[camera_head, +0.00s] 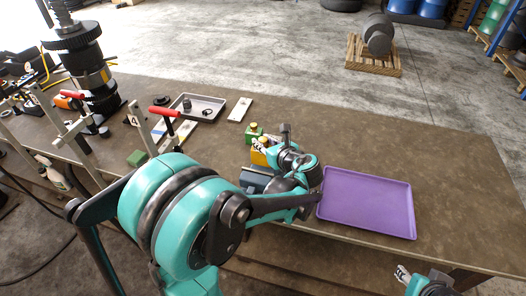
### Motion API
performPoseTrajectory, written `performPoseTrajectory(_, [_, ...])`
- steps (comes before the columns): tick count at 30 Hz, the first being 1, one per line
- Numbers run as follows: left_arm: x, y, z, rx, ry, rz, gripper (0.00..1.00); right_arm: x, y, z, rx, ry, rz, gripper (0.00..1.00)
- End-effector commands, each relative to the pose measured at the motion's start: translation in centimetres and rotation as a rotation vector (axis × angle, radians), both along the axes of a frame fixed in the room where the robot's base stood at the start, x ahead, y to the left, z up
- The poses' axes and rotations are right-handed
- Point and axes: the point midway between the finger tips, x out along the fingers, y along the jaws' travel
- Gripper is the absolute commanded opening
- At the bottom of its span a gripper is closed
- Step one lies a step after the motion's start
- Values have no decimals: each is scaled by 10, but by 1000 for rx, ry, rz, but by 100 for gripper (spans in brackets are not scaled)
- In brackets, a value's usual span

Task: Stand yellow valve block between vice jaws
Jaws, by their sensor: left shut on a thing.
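The yellow valve block (259,157) is small and partly hidden by my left gripper (262,145), whose striped fingertips are shut on it. The block appears just above and behind the blue-grey vice (254,181). My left arm covers much of the vice, so I cannot tell whether the block is between the jaws or touching them. My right gripper (403,274) shows only in part at the bottom right edge, away from the block, and its opening is unclear.
A purple tray (367,201) lies to the right. A grey tray (197,108), red-handled clamps (164,112) and a tall gear shaft (86,62) are at left. The bench beyond the purple tray is clear.

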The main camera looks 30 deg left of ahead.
Motion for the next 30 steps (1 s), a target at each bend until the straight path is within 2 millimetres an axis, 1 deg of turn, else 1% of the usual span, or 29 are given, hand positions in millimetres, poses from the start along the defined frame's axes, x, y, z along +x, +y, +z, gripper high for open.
performPoseTrajectory(6, [1,0,-30,2,0,0,0,0,0,-10,0,0,0,40])
performPoseTrajectory(9, [0,0,-38,2,0,0,0,0,0,-11,0,0,0,40])
performPoseTrajectory(17, [0,0,-38,2,0,0,0,0,0,-11,0,0,0,40])
performPoseTrajectory(21, [0,0,-42,2,0,0,0,0,0,-15,0,0,0,40])
performPoseTrajectory(22, [0,0,-43,0,0,0,28,0,0,-15,0,0,0,40])
performPoseTrajectory(23, [0,0,-42,0,0,0,35,0,0,-14,0,0,0,40])
performPoseTrajectory(24, [0,0,-42,0,0,0,46,0,0,-14,0,0,0,40])
performPoseTrajectory(30, [0,0,-42,0,0,0,46,0,0,-14,0,0,0,40])
